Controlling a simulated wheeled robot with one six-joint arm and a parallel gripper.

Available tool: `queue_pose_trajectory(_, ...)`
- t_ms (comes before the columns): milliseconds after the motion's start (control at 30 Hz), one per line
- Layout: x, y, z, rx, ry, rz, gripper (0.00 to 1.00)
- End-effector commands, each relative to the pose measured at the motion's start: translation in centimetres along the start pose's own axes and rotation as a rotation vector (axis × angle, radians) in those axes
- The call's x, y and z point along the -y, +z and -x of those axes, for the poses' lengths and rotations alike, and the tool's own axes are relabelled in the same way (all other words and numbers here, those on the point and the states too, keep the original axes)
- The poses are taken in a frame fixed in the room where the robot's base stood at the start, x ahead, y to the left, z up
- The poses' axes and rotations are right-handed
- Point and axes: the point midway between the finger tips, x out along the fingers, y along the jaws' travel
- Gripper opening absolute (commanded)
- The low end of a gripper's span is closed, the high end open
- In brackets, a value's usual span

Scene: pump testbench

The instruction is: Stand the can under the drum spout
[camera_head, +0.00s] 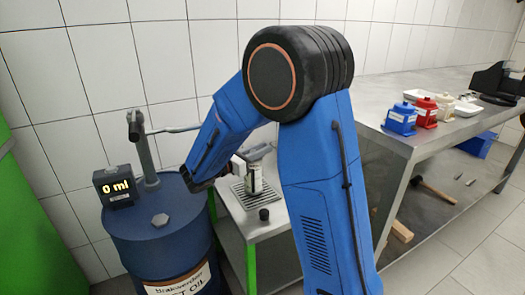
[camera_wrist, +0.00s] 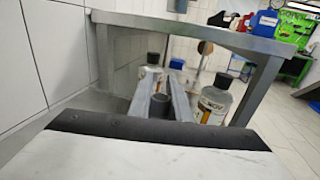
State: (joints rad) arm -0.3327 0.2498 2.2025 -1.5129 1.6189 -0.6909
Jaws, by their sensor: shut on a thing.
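The can (camera_head: 254,180), pale with a label, is upright at the metal grating of the low bench in the head view; I cannot tell whether it touches the grating. My gripper (camera_head: 250,156) is shut on it near its top, and hides part of it. In the wrist view, the fingers (camera_wrist: 163,90) have a dark round piece (camera_wrist: 160,105) between them, perhaps part of the can. The blue drum (camera_head: 160,230) stands at left.
The drum's display (camera_head: 115,186) reads 0 ml. The grating (camera_head: 241,192) has a black cap-like piece (camera_head: 264,214) near it. A labelled bottle (camera_wrist: 214,102) with a black cap stands beyond my gripper. The steel table (camera_head: 375,92) at right carries several small coloured containers.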

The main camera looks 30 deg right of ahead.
Motion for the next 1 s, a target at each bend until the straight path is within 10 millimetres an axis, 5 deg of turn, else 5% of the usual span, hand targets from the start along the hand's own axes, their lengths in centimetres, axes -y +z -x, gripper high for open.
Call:
queue_pose_trajectory(433, 0.01, -0.63, -0.37, 0.0, 0.0, -0.001, 0.0)
queue_pose_trajectory(467, 0.02, -0.66, -0.37, 0.0, 0.0, 0.0, 0.22)
queue_pose_trajectory(533, 0.02, -0.65, -0.37, 0.0, 0.0, 0.0, 0.36)
queue_pose_trajectory(1000, -0.06, -0.39, 0.56, 0.0, 0.003, -0.001, 0.36)
